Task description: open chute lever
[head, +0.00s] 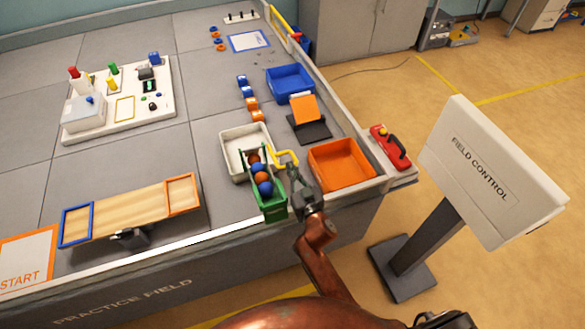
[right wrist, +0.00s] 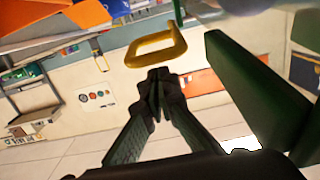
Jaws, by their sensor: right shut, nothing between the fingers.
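The green chute (head: 268,200) stands at the near edge of the field with several orange and blue balls in it. Its yellow lever (head: 285,157) sticks out from its upper right side. My right gripper (head: 296,176) is just right of the chute, close to the lever. In the right wrist view the gripper (right wrist: 158,76) is shut and empty, its fingertips just below the yellow lever loop (right wrist: 150,60). Whether they touch is hard to tell. The chute's green wall (right wrist: 240,85) shows right of the fingers. My left gripper is out of view.
A white tray (head: 230,167) sits at the chute's upper end. An orange bin (head: 342,178) stands close right of my gripper. A black stand with an orange plate (head: 305,108) and a blue bin (head: 290,82) are behind. The field control sign (head: 490,165) stands off the table.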

